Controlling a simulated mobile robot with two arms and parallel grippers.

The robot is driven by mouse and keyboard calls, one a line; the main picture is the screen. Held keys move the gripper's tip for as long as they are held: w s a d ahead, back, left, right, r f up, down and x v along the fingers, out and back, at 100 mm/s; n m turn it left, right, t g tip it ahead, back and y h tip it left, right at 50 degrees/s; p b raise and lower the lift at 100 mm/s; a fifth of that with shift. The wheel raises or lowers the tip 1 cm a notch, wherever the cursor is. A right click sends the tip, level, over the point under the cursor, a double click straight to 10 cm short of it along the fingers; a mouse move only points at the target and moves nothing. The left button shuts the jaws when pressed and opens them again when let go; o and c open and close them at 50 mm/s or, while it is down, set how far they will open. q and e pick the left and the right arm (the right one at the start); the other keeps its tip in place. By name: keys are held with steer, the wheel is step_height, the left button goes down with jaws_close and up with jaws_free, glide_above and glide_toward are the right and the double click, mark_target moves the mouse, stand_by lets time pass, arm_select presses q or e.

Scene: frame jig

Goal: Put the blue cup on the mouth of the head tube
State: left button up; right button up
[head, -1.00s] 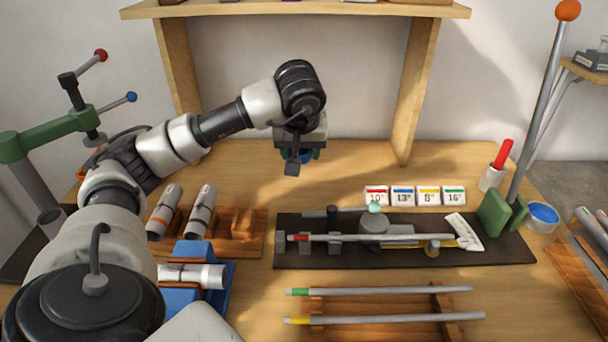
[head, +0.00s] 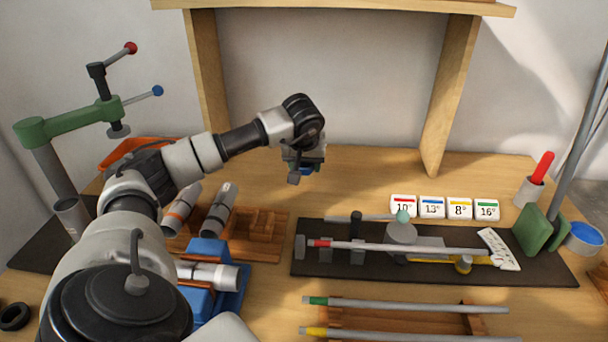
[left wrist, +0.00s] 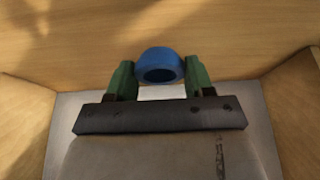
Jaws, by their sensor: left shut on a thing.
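My left gripper (head: 303,172) is shut on the blue cup (left wrist: 160,57), in the air over the back middle of the table. In the left wrist view my green fingers (left wrist: 160,78) grip the cup from both sides, and its dark opening shows. In the head view only a bit of blue (head: 307,171) shows below the gripper. A short upright grey tube (head: 69,222) with a dark open mouth stands at the far left by the green press (head: 75,124); it looks like the head tube. The cup is well apart from it. My right gripper is out of view.
Silver tubes lie on a wooden rack (head: 262,228) and in a blue block (head: 230,300). An orange tray (head: 130,152) sits behind my left arm. A dark board (head: 310,268) holds the jig. Numbered tags (head: 432,207) stand behind it. A black ring (head: 14,316) lies front left.

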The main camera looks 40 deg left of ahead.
mark_target(303, 186)
arm_select(q)
steer(key=shift+w+a+f, duration=0.15)
steer(key=shift+a+f, duration=0.2)
steer(key=shift+a, duration=0.1)
steer(key=shift+f, duration=1.9)
steer(key=shift+f, duration=0.2)
steer(key=o, duration=0.9)
steer(key=shift+r, duration=0.1)
